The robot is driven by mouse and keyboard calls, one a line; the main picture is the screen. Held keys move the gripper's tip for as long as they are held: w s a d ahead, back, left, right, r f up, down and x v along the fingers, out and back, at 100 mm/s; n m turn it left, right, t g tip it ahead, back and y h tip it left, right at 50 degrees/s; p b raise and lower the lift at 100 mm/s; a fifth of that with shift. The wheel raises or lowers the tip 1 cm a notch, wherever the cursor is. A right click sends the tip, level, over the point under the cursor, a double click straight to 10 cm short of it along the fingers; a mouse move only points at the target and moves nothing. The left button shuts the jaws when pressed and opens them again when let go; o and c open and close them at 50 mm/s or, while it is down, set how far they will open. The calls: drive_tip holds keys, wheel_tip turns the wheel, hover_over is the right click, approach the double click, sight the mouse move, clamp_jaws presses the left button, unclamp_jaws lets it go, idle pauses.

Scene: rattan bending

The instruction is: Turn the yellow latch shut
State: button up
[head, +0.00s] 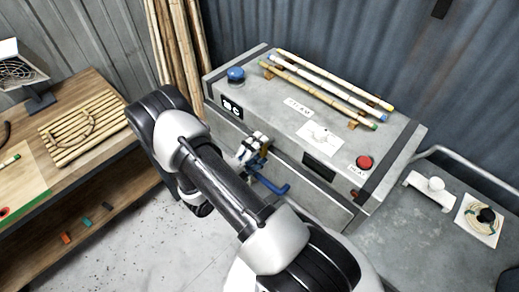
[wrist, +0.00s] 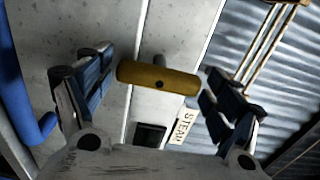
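The yellow latch (wrist: 158,79) is a short, rounded bar on a grey post on the front of the grey steam box (head: 237,106). In the wrist view it lies nearly level, crossing the seam line of the box front. My gripper (wrist: 152,84) is open, with one blue-padded finger beyond each end of the bar. A small gap shows at the left end; the right end is very close to the other finger, and contact is unclear. In the head view my gripper (head: 254,150) is at the box front and mostly hides the latch.
The box top carries a blue knob (head: 236,74), a red button (head: 364,162) and several rods. A wooden bench (head: 110,133) stands left.

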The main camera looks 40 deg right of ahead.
drive_tip(key=shift+o, duration=0.6)
drive_tip(key=a, duration=1.2)
drive_tip(key=shift+s, duration=0.45)
